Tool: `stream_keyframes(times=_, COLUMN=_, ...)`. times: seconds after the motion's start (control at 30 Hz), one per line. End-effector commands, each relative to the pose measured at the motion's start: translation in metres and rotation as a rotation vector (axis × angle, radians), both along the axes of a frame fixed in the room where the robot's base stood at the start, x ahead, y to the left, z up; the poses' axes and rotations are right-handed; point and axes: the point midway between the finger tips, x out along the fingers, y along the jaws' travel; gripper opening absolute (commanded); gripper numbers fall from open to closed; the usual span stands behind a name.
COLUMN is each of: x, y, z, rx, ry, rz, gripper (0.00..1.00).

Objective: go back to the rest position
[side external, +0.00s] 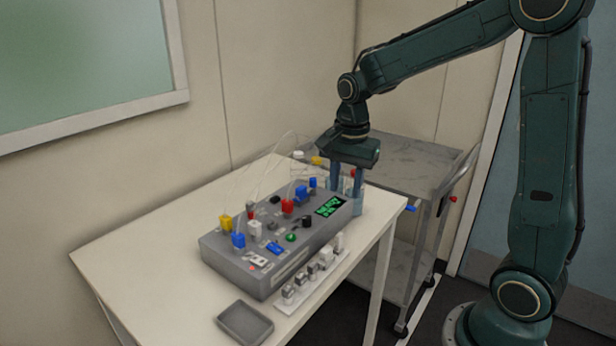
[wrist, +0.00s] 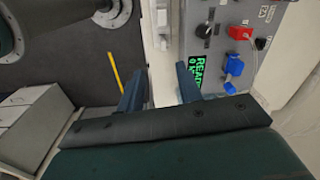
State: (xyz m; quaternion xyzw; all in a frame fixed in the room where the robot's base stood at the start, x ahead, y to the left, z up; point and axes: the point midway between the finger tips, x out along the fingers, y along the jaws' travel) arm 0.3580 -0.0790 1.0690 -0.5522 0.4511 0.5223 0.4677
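My gripper (side external: 346,187) points down over the right end of the white table, beside the display end of the grey device (side external: 285,262). Its two blue fingers stand apart, and I see nothing held between them. In the wrist view the gripper (wrist: 160,70) also shows its fingers apart, with the pale table edge between them and the green display (wrist: 198,68) just right of the right finger. Pale bluish see-through shapes (side external: 352,205) show around the fingertips in the side view. I cannot tell whether these touch the fingers.
The device carries coloured plugs and thin tubes. A strip of small connectors (side external: 312,274) lies along its front, and a grey tray (side external: 245,322) sits at the front of the table (side external: 160,250). A metal cart (side external: 400,160) stands behind at the right. The space above is clear.

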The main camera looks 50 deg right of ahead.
Motion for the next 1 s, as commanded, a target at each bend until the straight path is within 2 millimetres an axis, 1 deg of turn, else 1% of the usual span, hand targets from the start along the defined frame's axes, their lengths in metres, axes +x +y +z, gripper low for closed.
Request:
stream_keyframes(times=0.03, x=-0.006, y=0.005, z=0.008, rx=-0.005, ry=-0.017, rz=0.046, gripper=0.35)
stream_keyframes(times=0.2, x=-0.028, y=0.02, z=0.031, rx=-0.034, ry=-0.075, rz=0.239, gripper=0.35)
stream_keyframes(times=0.5, x=-0.075, y=0.044, z=0.061, rx=-0.105, ry=-0.175, rz=0.597, gripper=0.35)
stream_keyframes(times=0.7, x=-0.107, y=0.058, z=0.073, rx=-0.169, ry=-0.238, rz=0.831, gripper=0.35)
stream_keyframes(times=1.0, x=-0.153, y=0.073, z=0.079, rx=-0.286, ry=-0.32, rz=1.169, gripper=0.35)
